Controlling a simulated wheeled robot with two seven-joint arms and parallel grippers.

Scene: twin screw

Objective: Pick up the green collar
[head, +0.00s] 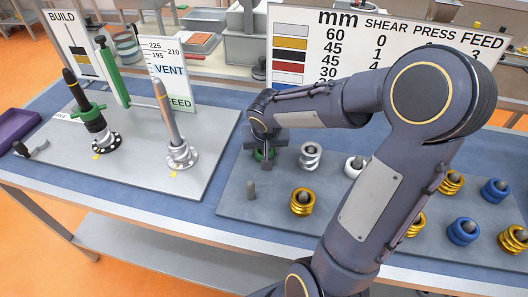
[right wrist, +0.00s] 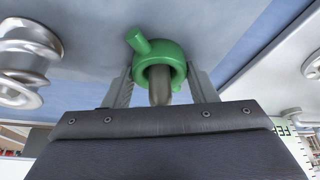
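A green collar (right wrist: 141,47) with a stub handle sits around a grey peg (right wrist: 159,85) in the right wrist view. In the head view the collar (head: 262,155) shows only as a small green patch under my right gripper (head: 265,158). The gripper's two fingers stand on either side of the collar, close to its sides. I cannot tell whether they press on it. Another green collar (head: 88,112) with side handles is around the dark post (head: 85,98) on the left board. My left gripper is not in view.
A silver coil (head: 310,154) stands just right of my gripper, with a white one (head: 355,165) beyond. A gold coil (head: 302,202) and a bare peg (head: 251,190) are nearer the front. Several gold and blue coils stand at right. A sign board (head: 390,45) stands behind.

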